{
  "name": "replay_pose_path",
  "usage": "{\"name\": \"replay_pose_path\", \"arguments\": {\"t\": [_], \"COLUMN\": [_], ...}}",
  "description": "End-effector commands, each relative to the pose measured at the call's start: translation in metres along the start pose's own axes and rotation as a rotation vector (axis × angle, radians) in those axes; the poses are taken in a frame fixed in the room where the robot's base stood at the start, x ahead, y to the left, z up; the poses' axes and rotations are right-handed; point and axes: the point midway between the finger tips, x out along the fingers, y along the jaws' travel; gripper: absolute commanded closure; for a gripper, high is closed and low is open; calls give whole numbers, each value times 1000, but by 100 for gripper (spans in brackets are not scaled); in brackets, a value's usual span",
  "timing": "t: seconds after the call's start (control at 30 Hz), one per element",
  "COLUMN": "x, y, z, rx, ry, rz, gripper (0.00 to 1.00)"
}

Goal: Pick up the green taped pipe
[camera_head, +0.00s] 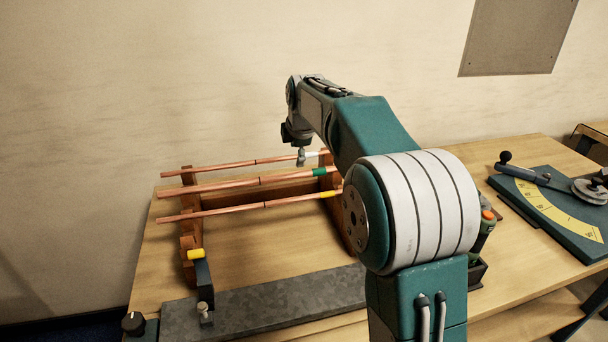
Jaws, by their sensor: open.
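The green taped pipe (230,185) is a long copper pipe with a green tape band (319,172) near its right end. It lies across a wooden rack (187,205), between two other copper pipes. The white taped pipe (225,164) is behind it, and the yellow taped pipe (230,209) is in front. My gripper (301,160) hangs from my arm and shows small near the right ends of the pipes, by the white tape. It is open. I cannot tell its exact gap to the pipes.
A grey metal slab (270,300) lies along the table's front, with a dark clamp-like tool (204,285) at its left. A bending tool with a yellow scale (550,208) sits on the right of the wooden table (530,265). A wall stands close behind the rack.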

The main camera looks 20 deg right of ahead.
Motion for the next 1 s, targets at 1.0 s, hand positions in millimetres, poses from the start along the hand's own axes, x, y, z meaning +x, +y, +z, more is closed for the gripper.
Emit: {"name": "replay_pose_path", "arguments": {"t": [1.0], "x": [98], "y": [-2], "z": [-8], "rx": [6], "ry": [0], "rz": [0], "gripper": [52]}}
